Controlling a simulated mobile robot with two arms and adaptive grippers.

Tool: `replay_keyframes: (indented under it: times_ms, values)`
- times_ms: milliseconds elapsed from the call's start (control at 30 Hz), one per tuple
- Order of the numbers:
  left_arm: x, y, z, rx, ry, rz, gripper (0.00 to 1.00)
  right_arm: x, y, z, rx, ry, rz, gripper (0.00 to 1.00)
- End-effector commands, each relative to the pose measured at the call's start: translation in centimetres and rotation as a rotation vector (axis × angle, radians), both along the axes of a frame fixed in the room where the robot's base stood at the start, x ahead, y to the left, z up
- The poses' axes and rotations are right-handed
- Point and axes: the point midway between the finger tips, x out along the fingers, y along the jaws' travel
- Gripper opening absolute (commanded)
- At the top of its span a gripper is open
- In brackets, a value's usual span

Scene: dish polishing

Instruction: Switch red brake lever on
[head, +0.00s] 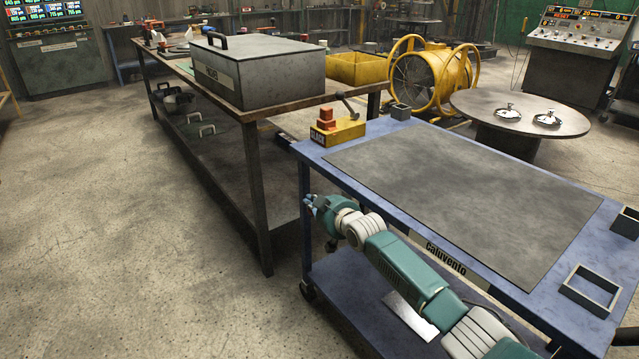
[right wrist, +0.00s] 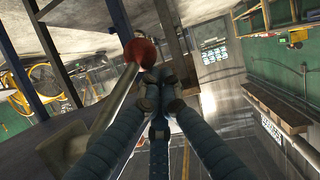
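The red brake lever shows in the right wrist view as a red ball knob (right wrist: 140,52) on a slanting metal rod. The rod runs down to the lower left, to a grey base. My right gripper (right wrist: 160,88) has its blue fingers drawn together, with the tips just below and right of the knob. The knob is not between the fingers; whether a fingertip touches it I cannot tell. In the head view my right gripper (head: 314,208) is at the left end of the blue cart (head: 420,226), below its top. I cannot make out the red knob there. My left gripper is not in view.
A yellow box with a lever (head: 346,132) stands on the cart's back left corner. A workbench (head: 259,190) with a grey metal case (head: 270,80) stands left of the cart. A yellow fan (head: 425,80) and a round table (head: 475,108) stand behind. The floor at left is clear.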

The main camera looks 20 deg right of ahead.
Motion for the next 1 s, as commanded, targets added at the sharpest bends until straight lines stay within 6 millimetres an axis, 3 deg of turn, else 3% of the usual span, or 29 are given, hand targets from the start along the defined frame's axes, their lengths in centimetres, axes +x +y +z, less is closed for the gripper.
replay_keyframes:
  times_ms: [367,1000]
  values:
    - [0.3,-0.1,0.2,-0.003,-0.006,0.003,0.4,-1.1,-0.2,0.2,0.002,0.001,0.003,0.0]
    - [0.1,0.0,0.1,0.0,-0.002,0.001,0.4,-10.0,-2.3,3.1,-0.001,0.001,0.0,0.0]
